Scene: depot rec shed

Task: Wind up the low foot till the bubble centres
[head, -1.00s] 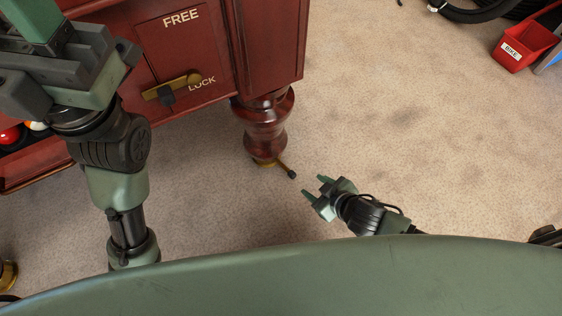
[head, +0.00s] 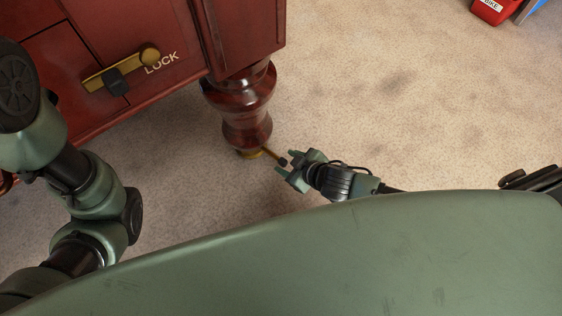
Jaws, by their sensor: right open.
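The table's dark red turned leg (head: 243,105) stands on the carpet. Under it is a brass foot (head: 250,154) with a short bar (head: 271,153) sticking out to the right, ending in a dark knob (head: 282,162). My right gripper (head: 285,166) is open, low by the floor, with its fingers around or right beside the knob; I cannot tell whether they touch it. My left arm shows at the left, but its gripper is out of the picture. No bubble level is in view.
A red bin (head: 493,8) stands at the far top right. The carpet (head: 400,130) right of the leg is clear.

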